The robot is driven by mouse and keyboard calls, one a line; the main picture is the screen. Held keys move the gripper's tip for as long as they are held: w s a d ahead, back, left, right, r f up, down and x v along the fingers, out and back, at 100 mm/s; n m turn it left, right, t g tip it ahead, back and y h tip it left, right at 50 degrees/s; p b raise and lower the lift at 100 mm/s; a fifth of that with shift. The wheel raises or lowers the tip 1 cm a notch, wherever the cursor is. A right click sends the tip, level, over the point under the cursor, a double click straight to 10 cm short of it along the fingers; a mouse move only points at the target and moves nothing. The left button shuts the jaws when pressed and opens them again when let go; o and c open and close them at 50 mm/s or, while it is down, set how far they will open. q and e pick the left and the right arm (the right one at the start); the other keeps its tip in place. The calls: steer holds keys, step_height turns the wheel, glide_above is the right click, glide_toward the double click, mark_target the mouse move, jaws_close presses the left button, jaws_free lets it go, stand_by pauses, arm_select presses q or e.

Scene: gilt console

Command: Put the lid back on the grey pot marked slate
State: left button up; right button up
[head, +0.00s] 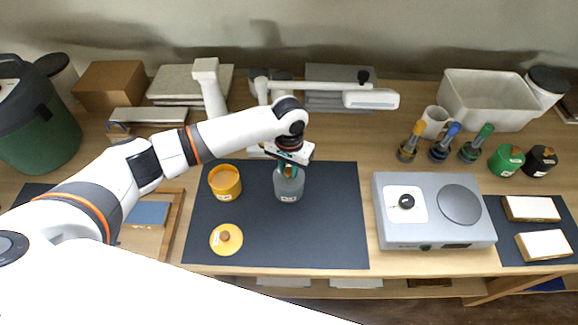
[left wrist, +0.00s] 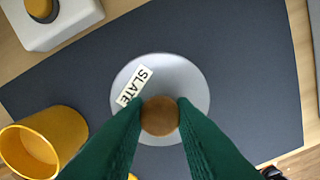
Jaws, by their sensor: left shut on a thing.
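My left gripper (left wrist: 160,117) is shut on the brown knob (left wrist: 160,114) of a round grey lid (left wrist: 188,82) marked SLATE. In the head view my left gripper (head: 289,167) is directly over the grey pot (head: 289,187), which stands on the dark mat with a white label on its front. The lid hides the pot from above in the left wrist view. I cannot tell whether the lid rests on the rim or hangs just above it. My right gripper is not in view.
An open yellow pot (head: 225,182) stands left of the grey pot, and its yellow lid (head: 226,240) lies in front. A hotplate (head: 433,211) stands to the right. A white lamp (head: 370,98) reaches across behind. The dark mat (head: 325,240) is clear at front right.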

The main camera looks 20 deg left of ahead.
arm_select(q)
steer(key=shift+f+p, duration=0.15)
steer(key=shift+p, duration=0.25)
stand_by(0.6)
steer(key=shift+p, duration=0.5)
stand_by(0.3)
stand_by(0.4)
steer(key=o, duration=1)
steer(key=shift+o, duration=0.7)
steer(key=o, duration=0.4)
steer(key=shift+c, duration=0.2)
